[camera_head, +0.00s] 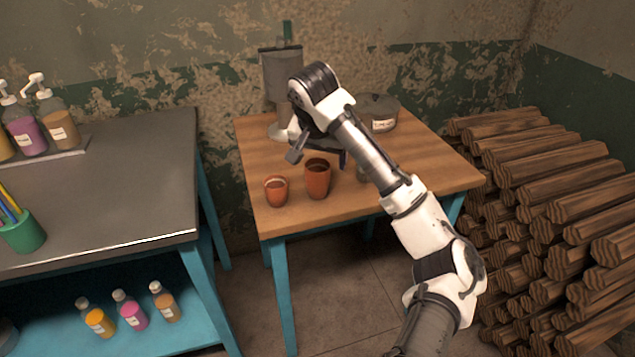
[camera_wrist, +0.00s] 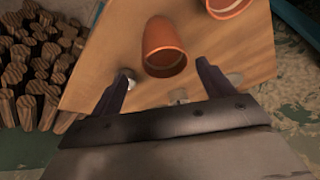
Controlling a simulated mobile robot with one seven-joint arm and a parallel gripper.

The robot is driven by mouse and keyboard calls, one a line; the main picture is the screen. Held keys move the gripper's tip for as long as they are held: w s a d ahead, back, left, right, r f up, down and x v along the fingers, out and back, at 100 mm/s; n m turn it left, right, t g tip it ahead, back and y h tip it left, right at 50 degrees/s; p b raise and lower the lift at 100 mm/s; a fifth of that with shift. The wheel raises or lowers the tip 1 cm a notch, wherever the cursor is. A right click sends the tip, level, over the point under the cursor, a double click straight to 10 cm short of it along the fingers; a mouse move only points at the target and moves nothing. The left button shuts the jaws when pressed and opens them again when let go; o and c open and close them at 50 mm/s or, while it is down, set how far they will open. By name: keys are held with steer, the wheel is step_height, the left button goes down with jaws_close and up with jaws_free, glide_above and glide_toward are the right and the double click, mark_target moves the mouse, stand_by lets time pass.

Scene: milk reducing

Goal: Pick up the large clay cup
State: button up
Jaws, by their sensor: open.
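The large clay cup (camera_head: 318,181) is a reddish-brown tumbler standing upright on the wooden table (camera_head: 420,190). A smaller clay cup (camera_head: 276,193) stands just left of it, nearer the table's left edge. My gripper (camera_head: 318,156) is open and empty, just above and behind the large cup in the head view. In the wrist view, the large cup (camera_wrist: 160,34) shows beyond and between the spread fingers of my gripper (camera_wrist: 164,69). The smaller cup (camera_wrist: 230,6) is cut off at the top right there.
A lidded pot (camera_head: 379,108) with a label is at the back right, partly behind my arm. A small greyish object (camera_head: 362,172) is mostly hidden by my arm. Stacked logs (camera_head: 550,205) lie right, a metal-topped bench (camera_head: 120,170) left.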

mark_target(317, 170)
steer(key=shift+a+p+x, duration=0.25)
steer(key=shift+x, duration=1.35)
steer(key=shift+a+p+x, duration=0.2)
steer(key=shift+p+x, duration=0.05)
steer(key=shift+x, duration=1.35)
steer(key=shift+s+f, duration=0.1)
steer(key=shift+s, duration=0.05)
steer(key=c, duration=1.1)
